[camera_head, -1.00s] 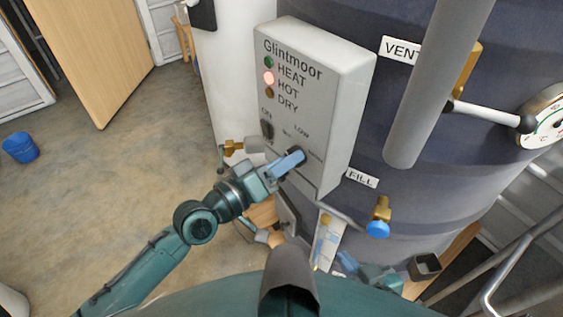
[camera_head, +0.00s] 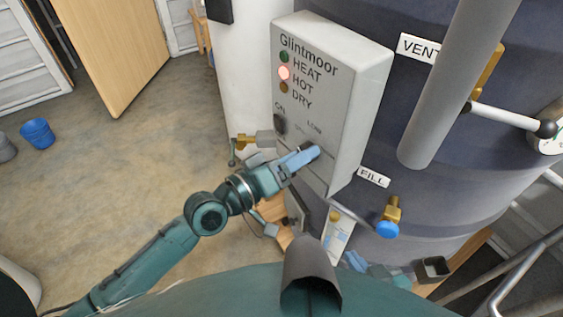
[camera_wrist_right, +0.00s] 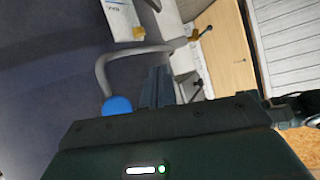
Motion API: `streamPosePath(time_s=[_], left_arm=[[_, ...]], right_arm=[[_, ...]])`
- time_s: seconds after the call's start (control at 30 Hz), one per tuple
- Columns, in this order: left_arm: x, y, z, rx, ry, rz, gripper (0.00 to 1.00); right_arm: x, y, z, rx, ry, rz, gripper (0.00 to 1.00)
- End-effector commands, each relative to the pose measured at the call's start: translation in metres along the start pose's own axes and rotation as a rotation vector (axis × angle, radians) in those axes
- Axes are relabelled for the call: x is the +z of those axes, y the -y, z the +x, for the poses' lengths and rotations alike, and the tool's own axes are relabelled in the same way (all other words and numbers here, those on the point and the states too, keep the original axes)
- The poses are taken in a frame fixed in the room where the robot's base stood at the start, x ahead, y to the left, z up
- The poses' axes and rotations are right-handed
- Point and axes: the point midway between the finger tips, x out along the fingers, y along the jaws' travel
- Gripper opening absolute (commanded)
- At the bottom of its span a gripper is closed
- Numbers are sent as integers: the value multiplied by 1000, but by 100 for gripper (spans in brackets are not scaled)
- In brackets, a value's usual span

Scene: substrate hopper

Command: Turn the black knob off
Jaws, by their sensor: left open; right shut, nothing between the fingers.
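The grey Glintmoor control box (camera_head: 352,110) is on the dark tank. A black knob (camera_head: 307,146) low on its face, below LOW, is mostly hidden by my left gripper (camera_head: 311,153). That gripper is open, with its blue fingers at the knob; I cannot tell whether they touch it. A black switch (camera_head: 280,124) sits below ON. The red lamp (camera_head: 284,73) by HOT glows; the green HEAT lamp (camera_head: 284,56) looks dim. My right gripper (camera_head: 354,261) is low in the head view, away from the box. Its fingers are shut and empty in the right wrist view (camera_wrist_right: 158,86).
A grey pipe (camera_head: 450,90) runs in front of the tank, right of the box. A brass valve with a blue knob (camera_head: 388,229) is below the FILL label (camera_head: 373,178). A brass fitting (camera_head: 245,141) is left of the box. Open floor lies at left, with a blue bucket (camera_head: 37,134).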

Motion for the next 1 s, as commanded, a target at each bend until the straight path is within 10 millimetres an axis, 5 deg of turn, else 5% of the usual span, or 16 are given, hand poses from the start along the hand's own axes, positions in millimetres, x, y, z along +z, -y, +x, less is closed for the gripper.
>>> streamPosePath(time_s=[0.6,1.0], left_arm=[[2,1,-112,1,2,3,59],[-1,-1,-131,5,-3,-1,59]], right_arm=[[10,-1,8,-10,-16,33,0],[8,0,8,-12,-27,46,0]])
